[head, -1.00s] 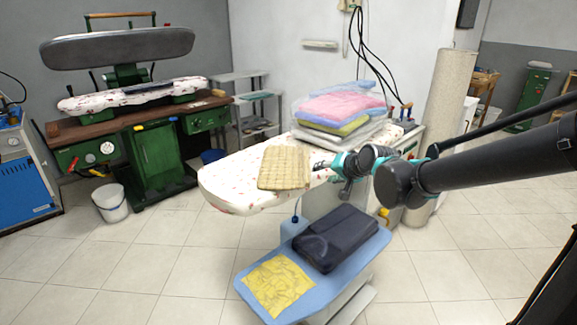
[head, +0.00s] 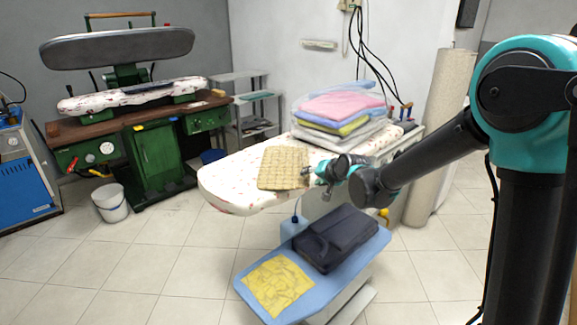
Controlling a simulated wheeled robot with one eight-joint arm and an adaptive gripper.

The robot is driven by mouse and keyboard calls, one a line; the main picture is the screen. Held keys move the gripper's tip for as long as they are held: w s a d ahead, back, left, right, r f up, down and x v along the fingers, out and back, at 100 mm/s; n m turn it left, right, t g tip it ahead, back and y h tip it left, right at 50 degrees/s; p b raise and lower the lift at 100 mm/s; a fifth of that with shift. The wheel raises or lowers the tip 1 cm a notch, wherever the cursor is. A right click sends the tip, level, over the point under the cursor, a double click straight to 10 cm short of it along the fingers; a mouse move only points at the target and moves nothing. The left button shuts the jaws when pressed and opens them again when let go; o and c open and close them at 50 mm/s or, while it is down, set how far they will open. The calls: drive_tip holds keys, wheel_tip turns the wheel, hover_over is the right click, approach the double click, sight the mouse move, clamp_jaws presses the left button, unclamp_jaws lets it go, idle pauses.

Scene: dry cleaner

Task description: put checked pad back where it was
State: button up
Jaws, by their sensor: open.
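The checked pad (head: 282,167), tan with a grid pattern, lies flat on the white speckled ironing board (head: 222,190), left of the folded stack. My gripper (head: 308,173) is at the pad's right edge, over the board. It is open, with its fingers small in the view. I cannot tell whether the fingers touch the pad or straddle its edge.
A stack of folded cloths (head: 342,108), pink on top, stands at the back of the board. Below, a blue lower board (head: 348,262) bears a dark folded garment (head: 335,237) and a yellow cloth (head: 278,286). A green press (head: 150,155) and white bucket (head: 111,203) stand left.

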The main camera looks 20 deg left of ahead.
drive_tip(key=shift+x, duration=0.95)
clamp_jaws()
